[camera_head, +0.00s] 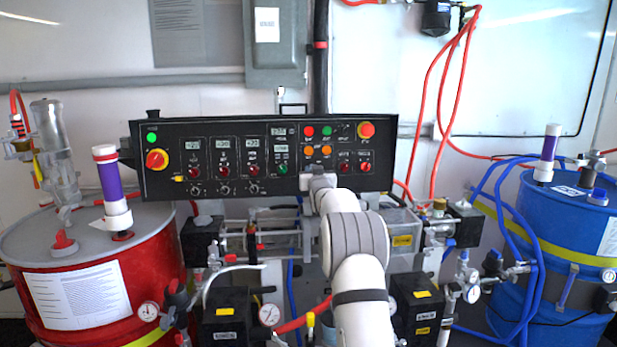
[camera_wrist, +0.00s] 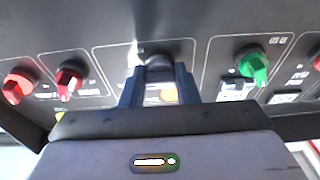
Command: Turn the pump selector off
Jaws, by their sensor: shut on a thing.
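The black control panel (camera_head: 160,185) stands in the middle of the head view. My gripper (camera_wrist: 160,85) is at the panel face, its two dark blue fingers on either side of a dark knob (camera_wrist: 157,62), which I take to be the pump selector. The fingers are closed on it. In the head view my gripper (camera_head: 318,182) covers this spot, below two orange buttons (camera_head: 317,151), so the knob is hidden there. Which way the knob points cannot be told. A green knob (camera_wrist: 252,64) and red knobs (camera_wrist: 68,78) flank it, apart from the fingers.
A red-and-yellow knob (camera_head: 157,160) is at the panel's left and a red button (camera_head: 366,130) at its upper right. A red drum (camera_head: 150,255) stands left, a blue drum (camera_head: 570,215) right. Hoses, valves and gauges crowd the space below the panel.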

